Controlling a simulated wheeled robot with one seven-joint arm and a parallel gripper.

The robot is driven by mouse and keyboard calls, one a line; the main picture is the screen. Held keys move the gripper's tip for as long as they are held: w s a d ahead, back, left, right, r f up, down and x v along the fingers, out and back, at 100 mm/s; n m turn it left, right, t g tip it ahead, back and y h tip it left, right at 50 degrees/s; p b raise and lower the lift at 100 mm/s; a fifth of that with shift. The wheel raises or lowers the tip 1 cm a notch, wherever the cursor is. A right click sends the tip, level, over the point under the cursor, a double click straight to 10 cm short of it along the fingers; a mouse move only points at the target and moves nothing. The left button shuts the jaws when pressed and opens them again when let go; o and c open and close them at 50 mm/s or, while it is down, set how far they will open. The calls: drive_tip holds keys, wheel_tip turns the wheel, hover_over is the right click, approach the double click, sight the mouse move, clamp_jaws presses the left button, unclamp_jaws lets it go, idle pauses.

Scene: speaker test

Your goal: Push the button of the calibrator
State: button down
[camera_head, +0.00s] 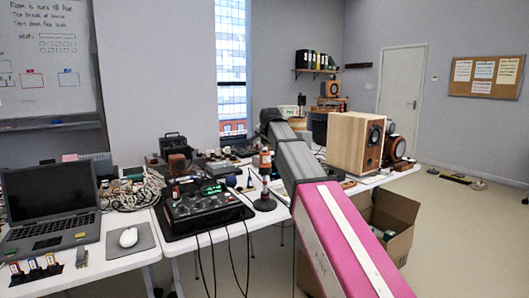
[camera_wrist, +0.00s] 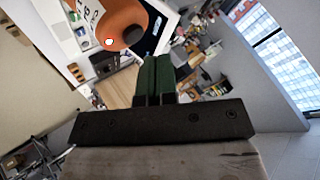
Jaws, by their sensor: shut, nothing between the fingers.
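The calibrator (camera_head: 265,163) looks like a small upright orange and white cylinder on a dark round base, on the table just left of my arm. In the wrist view the orange body of the calibrator (camera_wrist: 124,24) fills the top, with a white lettered label on its left. A small round white spot with a red rim, probably its button (camera_wrist: 109,41), shows on the orange. My gripper (camera_wrist: 158,58) has green fingers, pressed together and empty. Their tips are right of and below the button in that view. I cannot tell how far they are from the calibrator.
A black mixer (camera_head: 203,207) with cables stands left of the calibrator. A laptop (camera_head: 48,205) and mouse (camera_head: 128,237) lie farther left. A wooden speaker (camera_head: 355,143) stands to the right of my arm. An open cardboard box (camera_head: 398,215) sits low at the right.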

sight(266, 151)
drive_tip(key=shift+r, duration=0.1)
drive_tip(key=shift+r, duration=2.9)
